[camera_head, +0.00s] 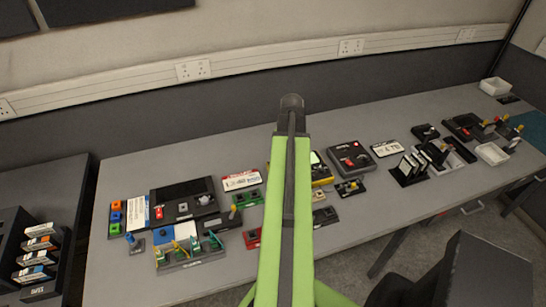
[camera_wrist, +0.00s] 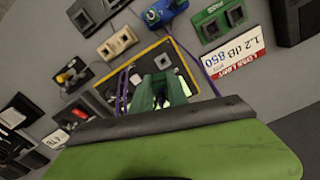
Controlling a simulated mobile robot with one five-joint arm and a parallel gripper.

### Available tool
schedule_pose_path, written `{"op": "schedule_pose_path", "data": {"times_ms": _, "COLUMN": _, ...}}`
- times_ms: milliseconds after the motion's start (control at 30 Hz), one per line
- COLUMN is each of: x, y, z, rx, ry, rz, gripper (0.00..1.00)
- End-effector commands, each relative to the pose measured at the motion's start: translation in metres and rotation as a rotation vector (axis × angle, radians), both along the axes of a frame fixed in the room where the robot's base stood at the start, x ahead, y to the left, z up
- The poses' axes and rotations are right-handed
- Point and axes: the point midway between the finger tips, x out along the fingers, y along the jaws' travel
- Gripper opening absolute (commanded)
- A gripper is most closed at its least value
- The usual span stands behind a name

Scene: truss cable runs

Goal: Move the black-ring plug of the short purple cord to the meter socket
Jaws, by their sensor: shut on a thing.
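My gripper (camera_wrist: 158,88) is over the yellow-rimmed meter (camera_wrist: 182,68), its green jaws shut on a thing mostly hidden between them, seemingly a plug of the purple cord. The plug's ring colour does not show. The purple cord (camera_wrist: 192,58) runs from a blue block (camera_wrist: 165,12) down the right side of the jaws; purple strands (camera_wrist: 122,92) also show on the left. I cannot tell whether the plug touches the meter. In the head view my arm hides most of the meter (camera_head: 321,168).
A beige two-socket block (camera_wrist: 117,42), a green PASS block (camera_wrist: 218,18) and a red-and-white label display (camera_wrist: 234,53) surround the meter. A black box with a red part (camera_head: 351,158) stands to its right. Black card holders (camera_head: 408,168) stand farther right. Bare bench lies between the devices.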

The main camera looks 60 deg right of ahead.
Motion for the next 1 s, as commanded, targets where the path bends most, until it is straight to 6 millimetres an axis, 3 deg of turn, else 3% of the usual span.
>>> {"op": "schedule_pose_path", "data": {"times_ms": 233, "x": 0.007, "y": 0.004, "z": -0.002, "rx": 0.0, "ry": 0.0, "rz": 0.024, "gripper": 0.0}}
{"op": "schedule_pose_path", "data": {"times_ms": 500, "x": 0.009, "y": 0.005, "z": -0.02, "rx": -0.001, "ry": 0.001, "rz": 0.329, "gripper": 0.0}}
{"op": "schedule_pose_path", "data": {"times_ms": 767, "x": 0.01, "y": 0.005, "z": -0.024, "rx": -0.001, "ry": 0.001, "rz": 0.339, "gripper": 0.0}}
{"op": "schedule_pose_path", "data": {"times_ms": 1000, "x": 0.01, "y": 0.006, "z": -0.046, "rx": -0.001, "ry": 0.001, "rz": 0.337, "gripper": 0.0}}
